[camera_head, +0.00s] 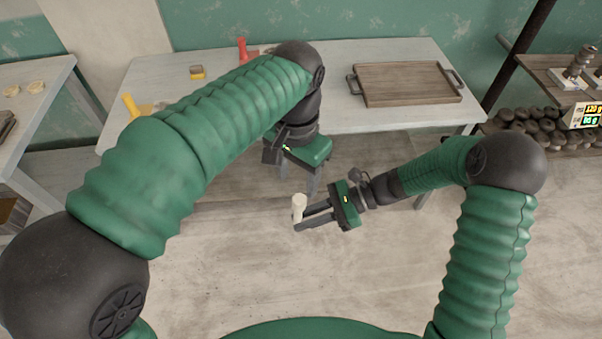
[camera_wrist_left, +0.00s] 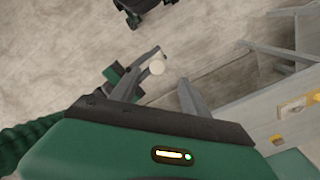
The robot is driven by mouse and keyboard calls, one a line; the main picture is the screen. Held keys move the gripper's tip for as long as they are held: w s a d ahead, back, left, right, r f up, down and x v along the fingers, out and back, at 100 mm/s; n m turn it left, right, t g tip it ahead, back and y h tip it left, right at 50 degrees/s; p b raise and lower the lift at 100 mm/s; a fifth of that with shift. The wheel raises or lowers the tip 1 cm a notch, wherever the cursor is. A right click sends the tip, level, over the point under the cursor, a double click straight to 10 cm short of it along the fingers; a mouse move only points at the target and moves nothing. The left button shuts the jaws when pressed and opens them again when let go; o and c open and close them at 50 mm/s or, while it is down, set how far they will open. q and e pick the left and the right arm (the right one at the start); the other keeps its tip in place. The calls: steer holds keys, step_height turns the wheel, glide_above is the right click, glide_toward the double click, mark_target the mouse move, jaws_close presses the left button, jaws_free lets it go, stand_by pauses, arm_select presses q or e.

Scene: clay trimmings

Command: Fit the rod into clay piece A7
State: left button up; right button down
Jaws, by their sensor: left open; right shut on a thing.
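My right gripper (camera_head: 316,215) is shut on a short pale cylinder (camera_head: 298,207), held roughly upright above the floor in front of the table. The cylinder also shows end-on as a pale round shape in the left wrist view (camera_wrist_left: 157,67). I cannot tell whether it is the rod or a clay piece, and I read no label on it. My left gripper (camera_head: 300,180) is open and empty, pointing down, farther back and above the right one. Its fingers also show in the left wrist view (camera_wrist_left: 168,84). I cannot make out a piece marked A7.
A pale table (camera_head: 345,119) stands behind the grippers. It bears a wooden tray (camera_head: 408,85), a yellow block (camera_head: 197,72), a red tool (camera_head: 242,50) and a yellow tool (camera_head: 130,105). Dark lumps (camera_head: 520,125) fill a shelf at right. The floor in front is clear.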

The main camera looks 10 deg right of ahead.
mark_target(299, 206)
arm_select(q)
steer(key=shift+s+d+r, duration=0.15)
steer(key=shift+d+r, duration=0.05)
steer(key=shift+d, duration=0.05)
steer(key=shift+f, duration=0.35)
step_height(299, 206, down, 11)
steer(key=shift+a+f, duration=0.1)
steer(key=shift+a, duration=0.1)
steer(key=c, duration=0.3)
jaws_close()
arm_select(e)
steer(key=shift+a, duration=0.15)
steer(key=c, duration=1.3)
jaws_free()
